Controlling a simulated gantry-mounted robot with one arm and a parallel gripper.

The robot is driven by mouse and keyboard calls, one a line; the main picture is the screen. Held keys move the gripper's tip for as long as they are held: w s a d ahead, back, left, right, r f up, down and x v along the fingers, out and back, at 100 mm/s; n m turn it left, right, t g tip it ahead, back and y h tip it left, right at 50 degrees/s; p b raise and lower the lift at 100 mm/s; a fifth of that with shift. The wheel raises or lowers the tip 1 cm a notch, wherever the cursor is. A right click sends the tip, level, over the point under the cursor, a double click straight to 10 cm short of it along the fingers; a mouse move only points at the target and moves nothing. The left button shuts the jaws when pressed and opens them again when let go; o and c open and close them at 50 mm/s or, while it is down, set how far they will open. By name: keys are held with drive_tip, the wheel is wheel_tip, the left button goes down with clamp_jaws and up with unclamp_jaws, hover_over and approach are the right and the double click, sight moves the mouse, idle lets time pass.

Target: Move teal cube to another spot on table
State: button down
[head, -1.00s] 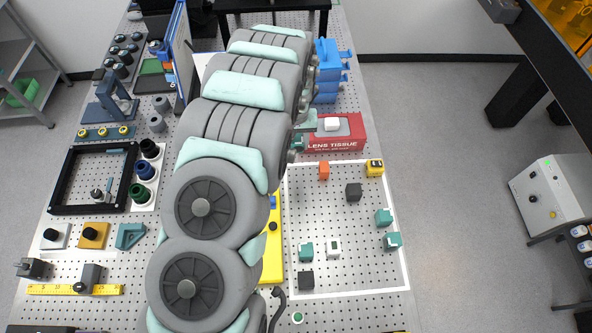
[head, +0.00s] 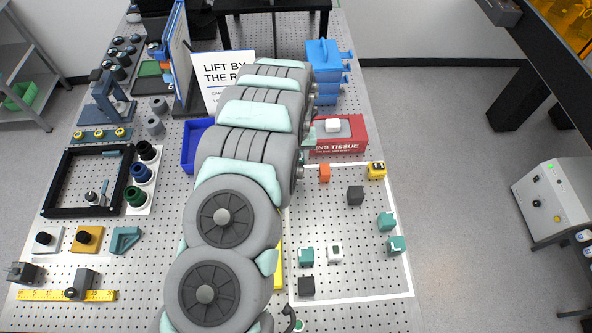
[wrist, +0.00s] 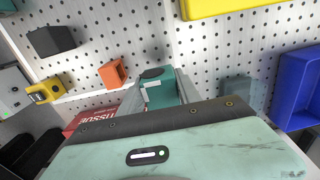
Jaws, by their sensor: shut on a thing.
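In the wrist view a teal cube (wrist: 160,90) with a pale L-shaped mark sits between the two fingers of my gripper (wrist: 160,96), which is shut on it. Its lower part is hidden by the gripper, and I cannot tell whether it touches the table. In the head view my arm hides the gripper and this cube. Other teal cubes stand inside the white-outlined area: one at the front left (head: 306,256) and two at the right (head: 387,221), (head: 396,244).
The area also has a white block (head: 336,252), two black cubes (head: 355,195), (head: 306,286), an orange block (head: 324,173) and a yellow block (head: 376,171). A red tissue box (head: 350,140) stands behind. A blue bin (wrist: 298,88) is at the wrist view's right.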

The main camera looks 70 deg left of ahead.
drive_tip(key=shift+f+p, duration=0.6)
drive_tip(key=shift+f, duration=3.25)
drive_tip(key=shift+f, duration=0.2)
drive_tip(key=c, duration=0.8)
unclamp_jaws()
drive_tip(key=shift+c, duration=0.2)
drive_tip(key=shift+r+b, duration=0.85)
drive_tip(key=shift+r, duration=5.35)
